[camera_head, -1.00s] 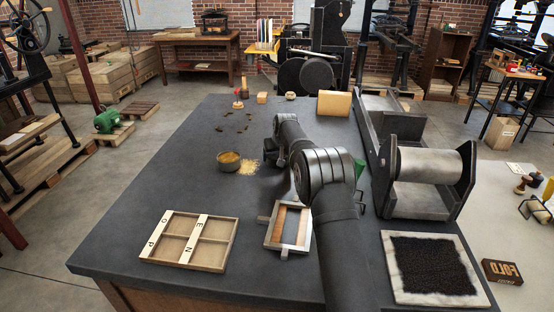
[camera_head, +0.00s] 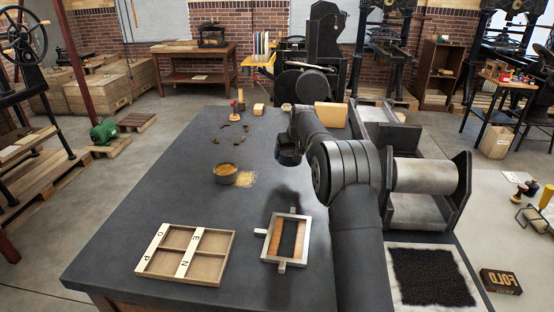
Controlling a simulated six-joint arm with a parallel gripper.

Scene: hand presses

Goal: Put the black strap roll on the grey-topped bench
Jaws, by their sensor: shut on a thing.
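The grey-topped bench (camera_head: 130,225) fills the middle of the view, with a bare stretch on its left side. My arm reaches forward over the bench's right part and bends at a large joint. Its dark wrist end (camera_head: 288,152) hangs over the bench. I cannot make out gripper fingers; they are hidden by my arm or too dark to tell apart from it. I cannot pick out the black strap roll anywhere; it may be behind my arm.
A wooden type tray (camera_head: 185,252) and a small metal frame (camera_head: 287,242) lie near the front. A metal roller stand (camera_head: 425,180) and a black inked slab (camera_head: 432,278) are at the right. Small blocks stand at the far edge.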

